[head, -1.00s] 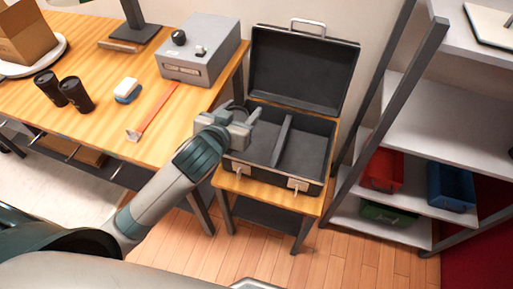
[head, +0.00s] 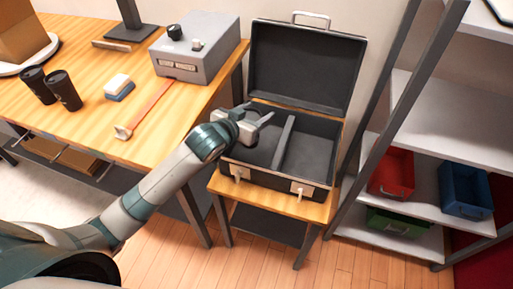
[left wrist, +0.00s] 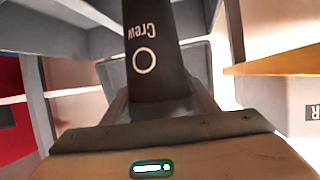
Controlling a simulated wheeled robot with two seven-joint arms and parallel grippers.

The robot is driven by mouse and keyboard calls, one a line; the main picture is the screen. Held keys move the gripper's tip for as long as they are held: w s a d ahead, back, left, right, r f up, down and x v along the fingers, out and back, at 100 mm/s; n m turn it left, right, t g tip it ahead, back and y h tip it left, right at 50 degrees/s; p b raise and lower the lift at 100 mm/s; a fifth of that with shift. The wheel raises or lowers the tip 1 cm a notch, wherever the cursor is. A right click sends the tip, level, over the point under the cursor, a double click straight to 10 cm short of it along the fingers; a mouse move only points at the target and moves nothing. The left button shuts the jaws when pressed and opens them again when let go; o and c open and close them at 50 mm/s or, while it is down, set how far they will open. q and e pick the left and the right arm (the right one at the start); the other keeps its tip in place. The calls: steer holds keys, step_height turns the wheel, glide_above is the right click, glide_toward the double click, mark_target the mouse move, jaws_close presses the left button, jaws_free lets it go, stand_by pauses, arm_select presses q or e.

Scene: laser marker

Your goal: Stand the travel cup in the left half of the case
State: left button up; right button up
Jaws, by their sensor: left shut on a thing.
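The black travel cup with white "Crew" lettering (left wrist: 150,45) is between the fingers of my left gripper (head: 256,122). In the left wrist view its lettering appears upside down. In the head view the cup is mostly hidden by the gripper and dark against the case. The open black case (head: 325,187) stands on a small wooden stand with its lid (head: 305,65) raised behind. A divider (head: 283,143) splits it into left and right halves. My left gripper is over the left half (head: 254,152), left of the divider. I cannot tell how high the cup is above the floor. My right gripper is not in view.
Two dark cups (head: 63,90), a sponge-like block (head: 119,86) and a grey machine (head: 197,48) are on the wooden table left of the case. A shelf rack (head: 432,125) with red, blue and green bins stands close on the right. The case's right half (head: 309,155) looks empty.

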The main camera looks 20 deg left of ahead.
arm_select(q)
step_height(320, 180, down, 6)
stand_by(0.5)
steer(key=shift+f, duration=0.2)
steer(key=shift+f, duration=1.8)
steer(key=shift+f, duration=0.1)
steer(key=o, duration=0.7)
steer(key=v, duration=1.2)
